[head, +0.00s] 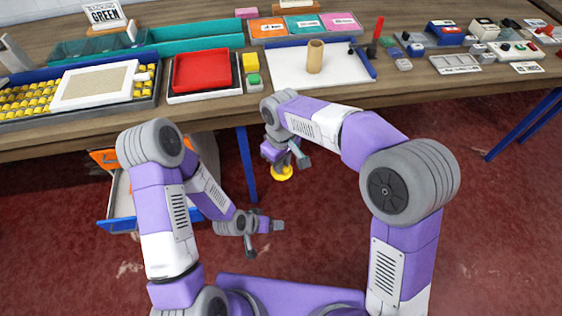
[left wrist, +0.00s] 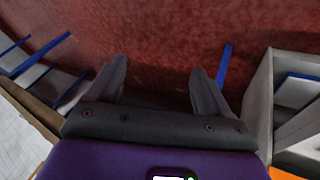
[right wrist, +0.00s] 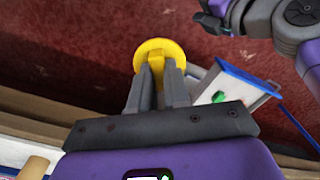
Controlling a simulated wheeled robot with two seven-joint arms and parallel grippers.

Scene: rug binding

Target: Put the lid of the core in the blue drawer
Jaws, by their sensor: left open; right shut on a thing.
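The lid is a yellow disc with a raised grip (right wrist: 152,52); it also shows in the head view (head: 283,174). My right gripper (right wrist: 158,80) is shut on that grip and holds the lid over the floor in front of the table. The core, a tan tube (head: 315,57), stands upright on a white board on the table. The blue drawer (head: 118,226) is pulled out under the table at the left, partly hidden by my left arm; the right wrist view shows its blue edge (right wrist: 247,78). My left gripper (left wrist: 160,85) is open and empty, right of the drawer.
An orange-fronted drawer (head: 104,157) is above the blue one. A small green thing (right wrist: 218,97) lies in the blue drawer. The table (head: 205,113) carries a red tray, yellow pieces and tools. Blue table legs (head: 246,165) stand nearby. The red floor at right is clear.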

